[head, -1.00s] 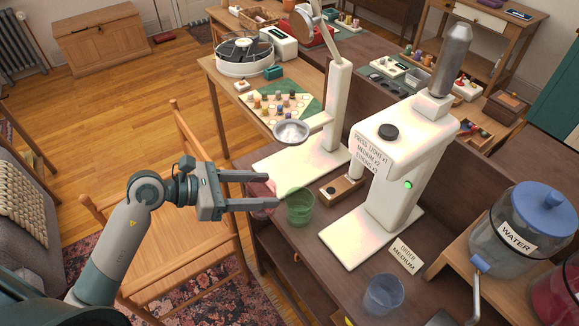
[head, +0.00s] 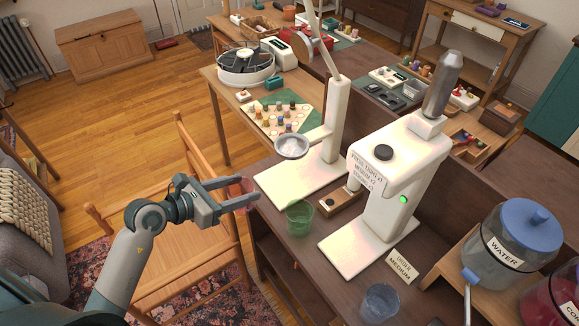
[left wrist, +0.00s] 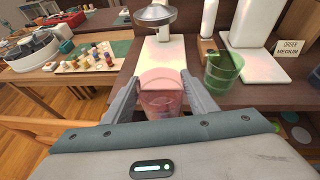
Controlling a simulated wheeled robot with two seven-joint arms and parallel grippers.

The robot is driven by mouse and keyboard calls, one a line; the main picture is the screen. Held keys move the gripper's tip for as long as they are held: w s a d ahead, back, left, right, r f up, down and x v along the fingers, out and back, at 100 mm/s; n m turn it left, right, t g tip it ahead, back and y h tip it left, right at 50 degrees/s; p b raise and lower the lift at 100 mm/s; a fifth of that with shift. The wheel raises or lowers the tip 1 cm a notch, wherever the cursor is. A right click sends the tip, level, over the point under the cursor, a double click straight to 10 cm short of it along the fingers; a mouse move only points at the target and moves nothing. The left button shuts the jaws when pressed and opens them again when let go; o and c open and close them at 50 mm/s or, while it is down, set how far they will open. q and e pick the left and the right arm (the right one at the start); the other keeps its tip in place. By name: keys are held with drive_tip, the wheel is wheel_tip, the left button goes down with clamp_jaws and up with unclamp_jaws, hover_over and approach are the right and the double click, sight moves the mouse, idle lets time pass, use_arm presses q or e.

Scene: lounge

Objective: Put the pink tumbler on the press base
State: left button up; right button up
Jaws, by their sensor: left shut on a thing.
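My left gripper (head: 240,192) is shut on the pink tumbler (left wrist: 161,90), which is upright between its fingers. In the head view the pink tumbler (head: 247,186) is partly hidden by the fingers, at the dark table's left edge. The white press (head: 400,175) carries a label beginning "PRESS" and a lit green button. Its flat white press base (head: 350,250) is bare in front, to the right of the gripper. A green tumbler (head: 299,219) stands between the gripper and that base, and also shows in the left wrist view (left wrist: 224,72). My right gripper is not in view.
A second white stand (head: 285,183) with a metal dish (head: 292,146) stands behind the gripper. A small wooden block (head: 340,202) sits by the press. A card reading "ORDER MEDIUM" (head: 399,266), a blue tumbler (head: 380,303) and a water dispenser (head: 505,245) are at the right.

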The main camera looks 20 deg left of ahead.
use_arm(q)
drive_tip(key=w+d, duration=0.2)
drive_tip(key=w, duration=0.1)
drive_tip(key=w+d, duration=0.2)
drive_tip(key=w, duration=0.2)
drive_tip(key=w+d, duration=0.2)
drive_tip(key=w, duration=0.2)
drive_tip(key=shift+d+b, duration=0.3)
drive_tip(key=shift+w+d, duration=0.15)
drive_tip(key=shift+w, duration=0.05)
drive_tip(key=w+d, duration=0.1)
drive_tip(key=w+d+b, duration=0.1)
drive_tip(key=w, duration=0.1)
drive_tip(key=shift+a+f+b, duration=0.1)
drive_tip(key=shift+f+b, duration=0.6)
drive_tip(key=shift+f, duration=0.1)
drive_tip(key=shift+s+a+r, duration=0.1)
drive_tip(key=shift+s, duration=0.05)
drive_tip(key=o, duration=1.8)
drive_tip(key=shift+f, duration=0.2)
drive_tip(key=shift+c, duration=0.2)
